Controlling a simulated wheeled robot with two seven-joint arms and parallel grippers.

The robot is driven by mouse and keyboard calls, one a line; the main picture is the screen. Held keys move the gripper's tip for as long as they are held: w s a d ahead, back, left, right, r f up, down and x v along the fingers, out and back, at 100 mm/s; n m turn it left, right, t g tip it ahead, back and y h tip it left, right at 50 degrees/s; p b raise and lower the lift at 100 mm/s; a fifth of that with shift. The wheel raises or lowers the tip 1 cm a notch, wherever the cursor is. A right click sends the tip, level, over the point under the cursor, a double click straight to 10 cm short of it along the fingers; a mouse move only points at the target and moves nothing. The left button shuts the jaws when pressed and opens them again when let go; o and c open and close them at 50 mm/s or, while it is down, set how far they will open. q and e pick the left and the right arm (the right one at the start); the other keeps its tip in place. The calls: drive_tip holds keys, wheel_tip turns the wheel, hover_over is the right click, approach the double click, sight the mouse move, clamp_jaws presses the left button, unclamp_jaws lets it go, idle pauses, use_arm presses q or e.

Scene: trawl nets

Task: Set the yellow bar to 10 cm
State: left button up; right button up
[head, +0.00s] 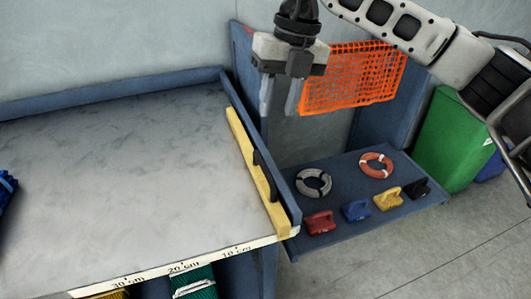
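The yellow bar (258,175) lies along the right end of the grey tabletop (120,170), beside the blue side rail. A black handle (264,178) sits on its right side. The scale (180,268) on the front edge reads 30, 20 and 10 cm from left to right; the bar's front end is to the right of the 10 cm mark. My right gripper (280,95) hangs above and behind the bar, pointing down, with its fingers apart and nothing seen between them. My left gripper is out of view.
An orange net (352,77) hangs behind my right gripper. A blue shelf (352,228) right of the table holds two rings and several coloured blocks. A green bin (452,140) stands at the right. A blue bundle (6,190) lies at the left; the tabletop between is clear.

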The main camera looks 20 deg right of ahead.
sight(264, 163)
drive_tip(key=f, duration=0.4)
drive_tip(key=a+f, duration=0.1)
drive_tip(key=f, duration=0.3)
drive_tip(key=a+f, duration=0.1)
drive_tip(key=f, duration=0.2)
drive_tip(key=shift+a+f, duration=0.2)
drive_tip(key=shift+f, duration=0.2)
